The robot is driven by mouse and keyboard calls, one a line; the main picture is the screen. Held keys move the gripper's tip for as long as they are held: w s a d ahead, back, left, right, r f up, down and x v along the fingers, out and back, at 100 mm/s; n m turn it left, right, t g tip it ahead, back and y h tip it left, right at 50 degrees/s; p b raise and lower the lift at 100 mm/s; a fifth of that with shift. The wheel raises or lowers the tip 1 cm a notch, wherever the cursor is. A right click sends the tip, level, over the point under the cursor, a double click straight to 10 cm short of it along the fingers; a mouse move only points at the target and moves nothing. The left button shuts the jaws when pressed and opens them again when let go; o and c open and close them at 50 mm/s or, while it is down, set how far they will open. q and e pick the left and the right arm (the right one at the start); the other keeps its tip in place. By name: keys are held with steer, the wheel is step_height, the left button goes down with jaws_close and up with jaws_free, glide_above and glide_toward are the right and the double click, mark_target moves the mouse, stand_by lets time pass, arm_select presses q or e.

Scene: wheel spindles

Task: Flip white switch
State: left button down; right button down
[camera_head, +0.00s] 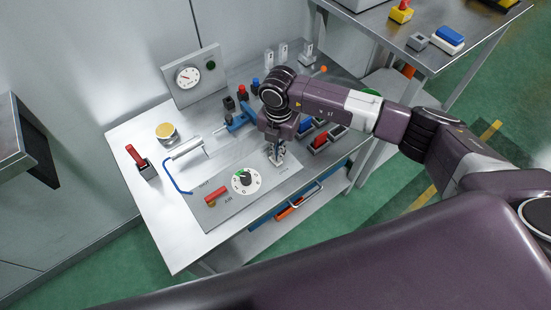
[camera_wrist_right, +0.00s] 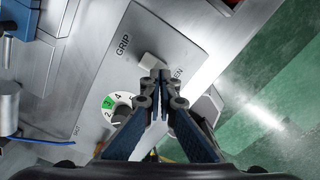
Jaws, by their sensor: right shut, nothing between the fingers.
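The white switch (camera_wrist_right: 151,62) is a small white block on the grey control panel (camera_head: 281,176), between the words GRIP and what looks like OPEN in the right wrist view. My right gripper (camera_wrist_right: 158,76) is shut and empty, its fingertips right at the near side of the switch. I cannot tell whether they touch it. In the head view my right gripper (camera_head: 277,158) points down over the panel's right part, and the switch is hard to make out there. My left gripper is not in view.
A dial (camera_head: 245,181) and a red handle (camera_head: 215,194) sit on the same panel. A gauge box (camera_head: 188,76), a red lever switch (camera_head: 140,160) and a yellow-topped button (camera_head: 166,132) stand on the workbench. Red rocker parts (camera_head: 320,140) lie right of my gripper.

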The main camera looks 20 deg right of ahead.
steer(key=shift+f+b, duration=0.9)
steer(key=shift+f, duration=0.25)
stand_by(0.9)
steer(key=shift+r+p, duration=2.65)
steer(key=shift+r, duration=0.95)
steer(key=shift+f, duration=0.1)
